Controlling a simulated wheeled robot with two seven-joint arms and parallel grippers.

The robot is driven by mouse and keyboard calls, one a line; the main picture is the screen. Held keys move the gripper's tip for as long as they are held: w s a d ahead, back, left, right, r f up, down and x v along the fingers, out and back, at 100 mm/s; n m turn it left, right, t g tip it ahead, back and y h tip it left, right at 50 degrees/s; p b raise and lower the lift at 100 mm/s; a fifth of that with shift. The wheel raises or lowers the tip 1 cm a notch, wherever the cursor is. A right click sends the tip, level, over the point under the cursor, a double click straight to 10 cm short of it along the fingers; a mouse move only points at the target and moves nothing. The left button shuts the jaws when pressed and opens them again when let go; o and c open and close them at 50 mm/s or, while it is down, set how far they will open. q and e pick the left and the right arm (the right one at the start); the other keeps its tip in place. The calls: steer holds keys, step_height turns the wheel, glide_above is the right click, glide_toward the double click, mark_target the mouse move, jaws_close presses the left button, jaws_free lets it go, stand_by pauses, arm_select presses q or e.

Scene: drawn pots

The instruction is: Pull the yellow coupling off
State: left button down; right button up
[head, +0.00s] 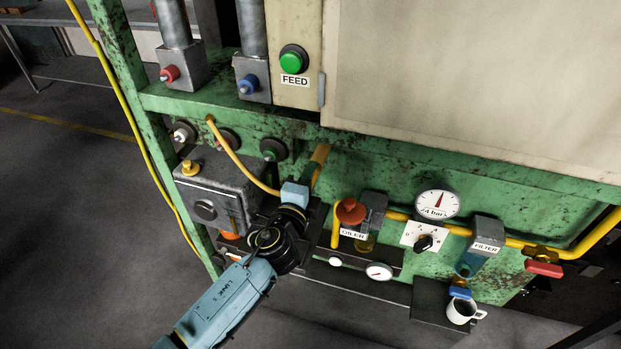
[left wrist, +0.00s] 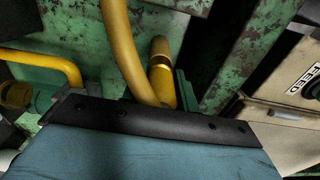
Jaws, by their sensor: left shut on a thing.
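The yellow coupling (head: 319,157) shows in the head view as an orange-yellow cylinder just above my left gripper (head: 307,181). In the left wrist view the coupling (left wrist: 162,80) stands beyond the edge of my gripper's housing, with a brass-coloured end. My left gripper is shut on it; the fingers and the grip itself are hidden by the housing. A yellow hose (head: 238,158) curves from the green frame down to the gripper. I cannot tell whether the coupling is still seated on its fitting. My right gripper is not in view.
A grey box (head: 215,190) with a yellow knob is close left of my wrist. The oiler's red-orange knob (head: 350,211) and a pressure gauge (head: 437,204) are to the right. A white mug (head: 463,311) stands on a low ledge. Open floor lies left.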

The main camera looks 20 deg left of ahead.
arm_select(q)
steer(key=shift+s+r, duration=0.1)
steer(key=shift+r, duration=0.05)
steer(key=shift+s+a, duration=0.1)
steer(key=shift+s, duration=2.45)
